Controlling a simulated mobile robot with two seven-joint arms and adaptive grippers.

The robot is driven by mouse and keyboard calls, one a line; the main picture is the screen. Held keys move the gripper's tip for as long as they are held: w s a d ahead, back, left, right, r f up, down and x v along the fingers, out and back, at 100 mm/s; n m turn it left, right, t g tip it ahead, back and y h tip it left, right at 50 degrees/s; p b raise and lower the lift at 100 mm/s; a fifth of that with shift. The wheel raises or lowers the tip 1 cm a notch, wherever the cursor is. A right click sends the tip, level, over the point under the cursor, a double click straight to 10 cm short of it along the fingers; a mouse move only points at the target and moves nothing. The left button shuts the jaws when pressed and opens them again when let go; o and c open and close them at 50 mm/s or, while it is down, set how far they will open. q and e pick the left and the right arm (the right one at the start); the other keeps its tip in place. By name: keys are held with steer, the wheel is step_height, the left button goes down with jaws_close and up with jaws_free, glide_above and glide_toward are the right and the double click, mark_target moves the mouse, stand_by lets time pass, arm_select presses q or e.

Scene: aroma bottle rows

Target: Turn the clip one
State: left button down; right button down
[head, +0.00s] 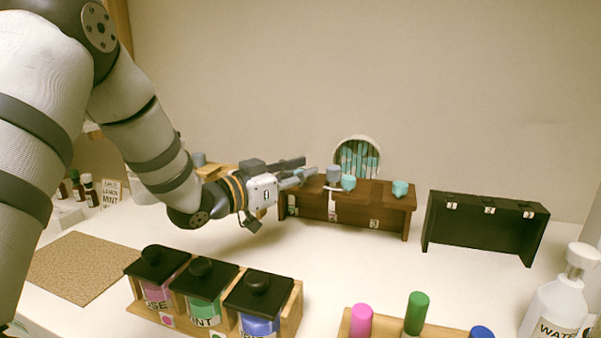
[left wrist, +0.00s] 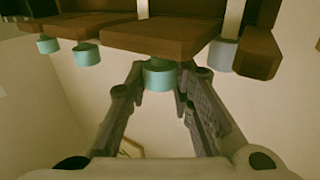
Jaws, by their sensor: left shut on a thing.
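The dark brown wooden rack (head: 350,202) stands at the back of the table, with number labels on its front and teal and grey round pieces along its top. My left gripper (head: 300,178) reaches its left end from the left. In the left wrist view, the fingers (left wrist: 160,82) are on either side of a teal round piece (left wrist: 159,72) under the wooden edge, shut on it. Other teal pieces (left wrist: 86,54) and a grey one (left wrist: 222,54) show beside it. Clip one cannot be clearly made out; the gripper covers that end. My right gripper is not in view.
A black rack (head: 484,228) with white numbered tabs stands to the right. Lidded jars in a wooden holder (head: 290,318) and a tray with coloured pegs (head: 417,312) are in front. A white bottle (head: 560,300) stands at the right. The table centre is clear.

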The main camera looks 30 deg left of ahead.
arm_select(q)
steer(key=shift+r+m+g+h, duration=0.1)
steer(key=shift+m+g+h, duration=0.7)
steer(key=shift+m+h, duration=0.8)
steer(key=shift+r+h, duration=0.1)
steer(key=shift+h, duration=0.5)
steer(key=c, duration=1.4)
jaws_free()
steer(key=shift+o, duration=0.2)
steer(key=v, duration=1.2)
